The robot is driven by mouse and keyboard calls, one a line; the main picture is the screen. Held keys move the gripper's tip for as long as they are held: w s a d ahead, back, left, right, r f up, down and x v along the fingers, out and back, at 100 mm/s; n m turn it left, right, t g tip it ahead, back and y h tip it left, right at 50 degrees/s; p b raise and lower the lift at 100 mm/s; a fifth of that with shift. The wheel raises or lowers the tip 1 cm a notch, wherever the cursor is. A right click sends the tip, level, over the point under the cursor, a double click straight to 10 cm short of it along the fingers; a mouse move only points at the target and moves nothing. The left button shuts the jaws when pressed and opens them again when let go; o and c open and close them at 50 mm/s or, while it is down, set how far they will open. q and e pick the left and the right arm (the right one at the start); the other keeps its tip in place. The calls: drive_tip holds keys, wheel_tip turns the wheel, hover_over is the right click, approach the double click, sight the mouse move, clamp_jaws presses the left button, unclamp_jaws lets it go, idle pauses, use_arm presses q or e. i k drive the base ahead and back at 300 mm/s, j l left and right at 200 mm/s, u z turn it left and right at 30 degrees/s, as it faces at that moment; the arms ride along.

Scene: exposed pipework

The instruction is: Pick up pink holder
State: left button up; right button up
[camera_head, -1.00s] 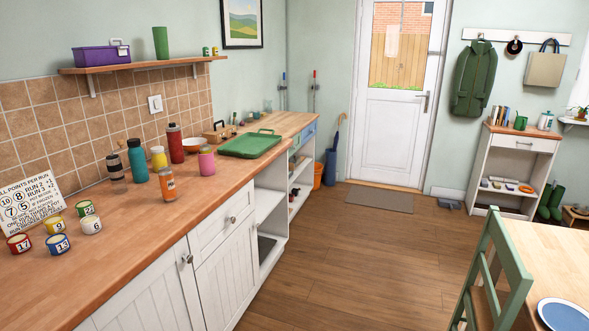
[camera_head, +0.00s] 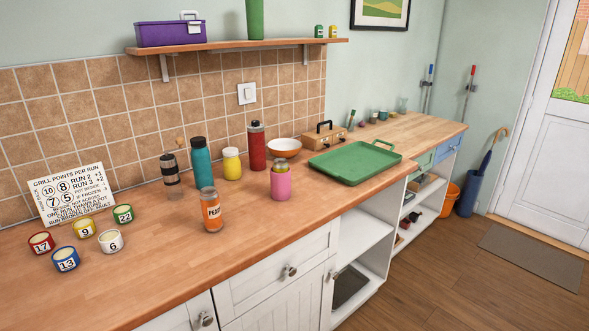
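A pink cylindrical holder (camera_head: 281,185) stands upright on the wooden counter, near its front edge. A darker greyish top shows above its rim; I cannot tell whether this is a can inside it. It stands in front of a brown-orange bowl and just left of the green tray. Neither of my grippers is in view.
Around the holder stand an orange-labelled jar (camera_head: 212,212), a yellow jar (camera_head: 232,164), a teal bottle (camera_head: 202,163), a red bottle (camera_head: 256,146), a bowl (camera_head: 284,150) and a green tray (camera_head: 354,163). Numbered tins (camera_head: 66,259) stand at left.

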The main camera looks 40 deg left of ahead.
sight(281, 183)
drive_tip(key=i+u, duration=0.35)
drive_tip(key=i, duration=0.15)
drive_tip(key=i+l+u, duration=0.2)
drive_tip(key=i+u, duration=0.15)
drive_tip(key=i+l+u, duration=0.3)
drive_tip(key=i, duration=0.25)
